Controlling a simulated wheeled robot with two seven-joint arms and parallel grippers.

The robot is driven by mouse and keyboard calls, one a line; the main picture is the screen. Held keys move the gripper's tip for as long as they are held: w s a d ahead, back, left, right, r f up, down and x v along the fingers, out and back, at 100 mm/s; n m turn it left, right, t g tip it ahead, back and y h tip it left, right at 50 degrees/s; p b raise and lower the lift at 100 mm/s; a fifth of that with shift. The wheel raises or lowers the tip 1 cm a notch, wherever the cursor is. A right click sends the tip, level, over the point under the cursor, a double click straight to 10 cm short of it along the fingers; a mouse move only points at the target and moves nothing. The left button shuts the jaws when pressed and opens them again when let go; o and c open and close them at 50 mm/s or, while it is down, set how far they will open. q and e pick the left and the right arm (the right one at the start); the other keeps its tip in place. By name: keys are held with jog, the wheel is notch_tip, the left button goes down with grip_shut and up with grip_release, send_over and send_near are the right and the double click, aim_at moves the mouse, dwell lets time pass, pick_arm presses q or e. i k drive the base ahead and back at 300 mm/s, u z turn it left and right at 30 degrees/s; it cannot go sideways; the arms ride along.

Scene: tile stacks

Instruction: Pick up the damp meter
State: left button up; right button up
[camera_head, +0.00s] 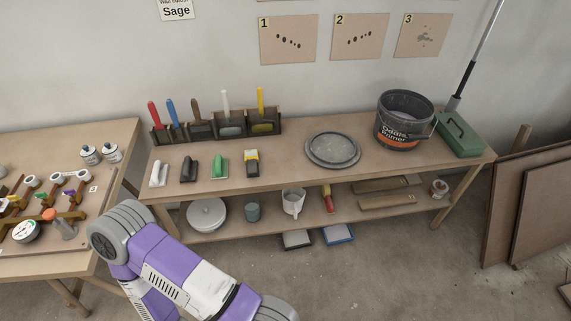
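One of my purple-and-white arms shows at the bottom, well to the front and left of this item. I cannot see a gripper on it, and neither gripper shows in the view.
The bench (285,174) also carries several trowels, a tool rack (217,128), a grey round lid (333,149), a primer bucket (405,121) and a green box (459,135). A second table (110,178) stands left. Boards lean at the right. Floor is open in front.

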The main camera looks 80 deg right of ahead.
aim_at(251, 158)
jog(key=z, duration=2.55)
